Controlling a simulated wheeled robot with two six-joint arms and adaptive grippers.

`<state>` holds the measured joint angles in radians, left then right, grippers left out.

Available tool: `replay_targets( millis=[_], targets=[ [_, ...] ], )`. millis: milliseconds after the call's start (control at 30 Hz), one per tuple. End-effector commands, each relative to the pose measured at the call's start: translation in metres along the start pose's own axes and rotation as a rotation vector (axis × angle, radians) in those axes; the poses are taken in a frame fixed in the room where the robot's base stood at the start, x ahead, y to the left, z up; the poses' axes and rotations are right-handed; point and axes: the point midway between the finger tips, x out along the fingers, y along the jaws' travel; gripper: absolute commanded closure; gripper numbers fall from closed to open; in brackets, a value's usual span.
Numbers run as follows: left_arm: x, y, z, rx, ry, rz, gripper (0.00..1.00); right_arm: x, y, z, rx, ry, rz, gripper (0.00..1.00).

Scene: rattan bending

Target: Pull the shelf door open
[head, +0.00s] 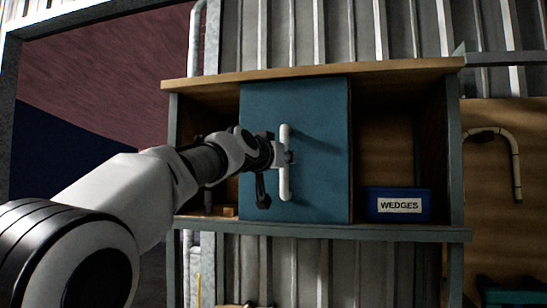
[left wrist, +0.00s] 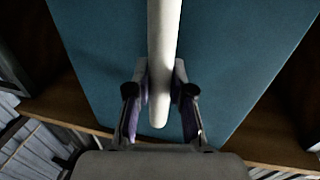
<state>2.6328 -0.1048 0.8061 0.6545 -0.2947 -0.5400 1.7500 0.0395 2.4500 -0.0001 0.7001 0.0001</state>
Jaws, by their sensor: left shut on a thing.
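The shelf door (head: 321,152) is a teal panel across the middle of a wooden wall shelf. A white vertical bar handle (head: 285,180) stands on its face. My left gripper (head: 281,158) is at the handle, with its arm coming in from the left. In the left wrist view the fingers of my left gripper (left wrist: 160,96) lie on both sides of the white handle (left wrist: 163,40), shut on it near its end. The teal door (left wrist: 235,50) fills the background there. My right gripper is in neither view.
The shelf (head: 310,73) has open bays left and right of the door. A blue box labelled WEDGES (head: 398,217) stands in the right bay. A bent cane (head: 517,170) hangs on a wooden board at the right. Corrugated metal wall is behind.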

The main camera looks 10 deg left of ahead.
Motion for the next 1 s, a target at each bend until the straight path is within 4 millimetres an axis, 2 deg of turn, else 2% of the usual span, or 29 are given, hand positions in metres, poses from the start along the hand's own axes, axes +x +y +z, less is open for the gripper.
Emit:
replay_targets(
  millis=[367,400,433,467,800,1000],
  targets=[
    [0.001,0.003,0.001,-0.001,-0.002,0.001,1.00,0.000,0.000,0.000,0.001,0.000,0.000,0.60],
    [0.001,0.003,0.001,-0.001,-0.002,0.001,0.68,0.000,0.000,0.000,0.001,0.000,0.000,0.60],
    [0.001,0.003,0.001,-0.001,-0.002,0.001,0.57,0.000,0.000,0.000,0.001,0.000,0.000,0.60],
    [0.001,0.003,0.001,-0.001,-0.002,0.001,0.53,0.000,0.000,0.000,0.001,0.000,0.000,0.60],
    [-0.002,0.003,0.000,0.000,-0.001,0.001,0.53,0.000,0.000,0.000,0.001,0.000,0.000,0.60],
    [-0.025,0.003,0.000,-0.003,-0.002,0.000,0.53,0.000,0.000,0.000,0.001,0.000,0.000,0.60]
  ],
)
